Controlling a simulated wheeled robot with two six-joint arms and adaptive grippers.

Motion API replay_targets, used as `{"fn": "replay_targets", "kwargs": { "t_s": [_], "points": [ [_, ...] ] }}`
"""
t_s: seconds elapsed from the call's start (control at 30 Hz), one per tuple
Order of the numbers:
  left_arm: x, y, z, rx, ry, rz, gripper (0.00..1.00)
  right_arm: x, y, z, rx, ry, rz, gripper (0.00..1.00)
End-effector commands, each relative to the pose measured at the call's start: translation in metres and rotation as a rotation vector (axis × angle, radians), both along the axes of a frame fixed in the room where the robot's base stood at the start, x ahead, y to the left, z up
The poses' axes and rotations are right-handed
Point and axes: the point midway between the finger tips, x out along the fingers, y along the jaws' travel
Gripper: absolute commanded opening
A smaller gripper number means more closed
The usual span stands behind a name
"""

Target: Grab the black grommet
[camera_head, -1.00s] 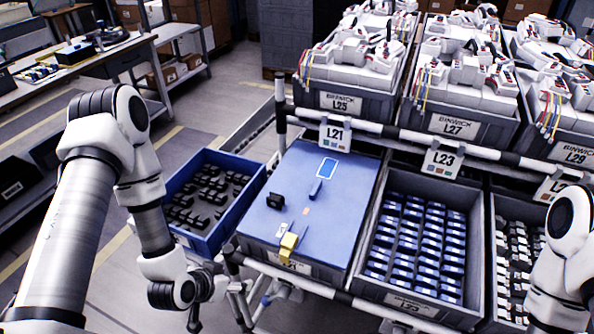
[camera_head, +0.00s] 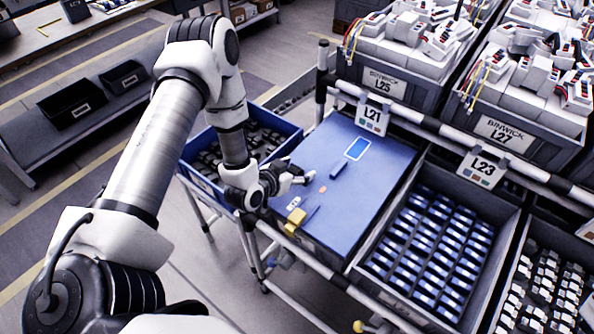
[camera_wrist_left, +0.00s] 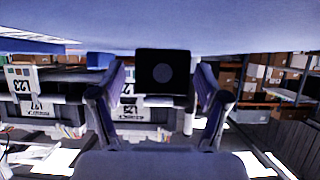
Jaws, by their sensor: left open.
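The black grommet (camera_wrist_left: 163,72), a dark square block with a round spot on its face, shows in the left wrist view. It lies between the two spread fingers of my left gripper (camera_head: 298,178), with a gap visible on either side. In the head view this gripper is low over the left part of the blue work board (camera_head: 385,160) and hides the grommet. I cannot tell how deep the grommet is between the fingers. My right gripper is not in view.
A yellow piece (camera_head: 295,217) sits at the board's front edge, near the gripper. A blue bin (camera_head: 285,127) of black parts stands left; a grey bin (camera_head: 480,284) of blue parts stands right.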

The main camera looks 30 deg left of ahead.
Motion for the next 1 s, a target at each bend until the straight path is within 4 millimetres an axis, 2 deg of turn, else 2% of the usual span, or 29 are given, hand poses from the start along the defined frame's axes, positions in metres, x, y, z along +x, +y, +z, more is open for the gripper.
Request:
{"fn": "replay_targets", "kwargs": {
  "t_s": [0.07, 0.1, 0.23, 0.67, 0.87, 0.97, 1.0],
  "points": [
    [0.000, 0.000, 0.000, -0.001, 0.000, 0.000, 0.75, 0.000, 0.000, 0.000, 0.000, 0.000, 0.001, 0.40],
    [0.000, 0.000, 0.000, 0.000, 0.000, 0.000, 0.68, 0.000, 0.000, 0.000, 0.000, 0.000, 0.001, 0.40],
    [-0.001, 0.000, 0.000, 0.000, 0.001, 0.000, 0.22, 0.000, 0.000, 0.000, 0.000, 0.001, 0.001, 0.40],
    [-0.001, 0.000, 0.002, 0.001, 0.001, 0.001, 0.21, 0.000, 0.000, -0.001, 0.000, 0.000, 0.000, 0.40],
    [0.000, 0.000, 0.019, -0.002, -0.002, 0.002, 0.21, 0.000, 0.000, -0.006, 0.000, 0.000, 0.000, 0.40],
    [0.000, 0.000, 0.036, -0.003, -0.004, 0.002, 0.21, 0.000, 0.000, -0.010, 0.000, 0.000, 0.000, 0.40],
    [-0.008, 0.006, 0.036, -0.004, 0.001, 0.007, 0.21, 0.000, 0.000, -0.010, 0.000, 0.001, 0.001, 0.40]
  ]
}}
